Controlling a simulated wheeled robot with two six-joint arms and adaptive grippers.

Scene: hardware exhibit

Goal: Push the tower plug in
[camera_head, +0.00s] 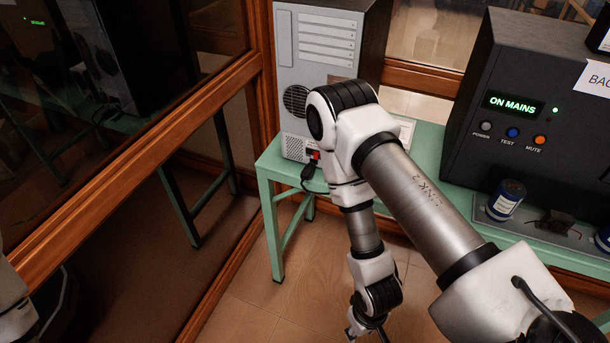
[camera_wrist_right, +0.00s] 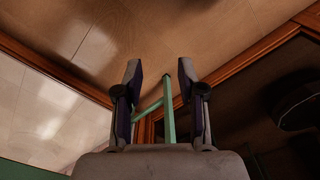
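The grey computer tower (camera_head: 312,62) stands on the green table, its vented back panel facing me. The black tower plug (camera_head: 309,171) is at the panel's lower part, beside a small red switch (camera_head: 316,155), with its cable hanging below. I cannot tell how deep it sits in its socket. My right arm crosses in front of the tower's right part. My right gripper (camera_head: 366,332) points down, below table height, at the bottom of the head view. In the wrist view my right gripper (camera_wrist_right: 160,82) is open and empty. My left gripper is not in view.
The green table (camera_head: 437,153) also bears a dark power unit (camera_head: 520,100) reading "ON MAINS" and a tray with blue-and-white cylinders (camera_head: 504,201). Wood-framed glass (camera_head: 130,150) with reflections closes off the left. A green leg (camera_wrist_right: 168,108) shows beyond my fingers. Floor (camera_head: 300,262) is clear.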

